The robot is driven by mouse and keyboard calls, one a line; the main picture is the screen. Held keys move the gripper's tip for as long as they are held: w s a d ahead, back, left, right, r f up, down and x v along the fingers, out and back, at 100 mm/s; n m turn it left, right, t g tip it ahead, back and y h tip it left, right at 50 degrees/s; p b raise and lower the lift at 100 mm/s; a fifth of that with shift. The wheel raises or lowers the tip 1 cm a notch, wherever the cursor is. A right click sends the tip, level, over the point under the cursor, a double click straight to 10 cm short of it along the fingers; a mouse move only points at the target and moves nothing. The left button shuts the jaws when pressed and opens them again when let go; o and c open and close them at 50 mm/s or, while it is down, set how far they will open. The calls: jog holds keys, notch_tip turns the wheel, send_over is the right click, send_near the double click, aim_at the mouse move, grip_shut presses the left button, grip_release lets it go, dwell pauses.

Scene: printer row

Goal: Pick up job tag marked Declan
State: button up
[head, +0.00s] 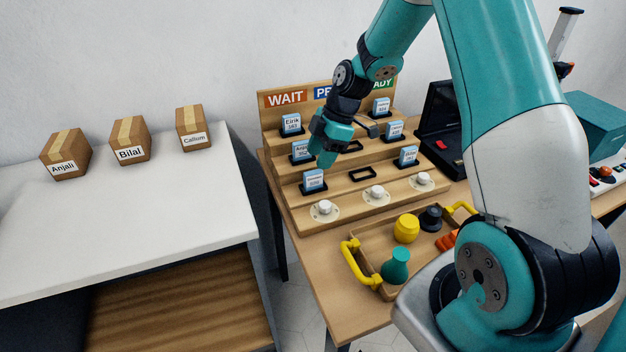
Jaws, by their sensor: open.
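Small blue-and-white job tags stand in black holders on a stepped wooden rack (270,110). The left column has the Eirik tag (291,124), a tag (301,150) whose name starts like "Anja", and a lower tag (313,180) too small to read. The right column has an upper tag (380,106), a middle tag (394,130) and a lower tag (408,155), all unreadable, so I cannot tell which is Declan's. My gripper (340,148) is open in front of the rack's middle, just right of the left column. My wrist partly hides the rack's header.
Empty black holders (362,174) sit in the middle column. White knobs (376,193) line the bottom step. A tray with yellow handles (350,262) holds several pieces in front. Boxes, including Bilal (131,142), stand on the white table (100,245) at left. A black open case (432,135) is right.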

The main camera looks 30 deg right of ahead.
aim_at(315, 172)
jog(key=shift+d+p+x, duration=0.2)
jog(key=shift+x, duration=1.35)
jog(key=shift+d+p+x, duration=0.15)
jog(key=shift+p+x, duration=0.05)
jog(key=shift+x, duration=1.35)
jog(key=shift+f, duration=0.15)
grip_shut()
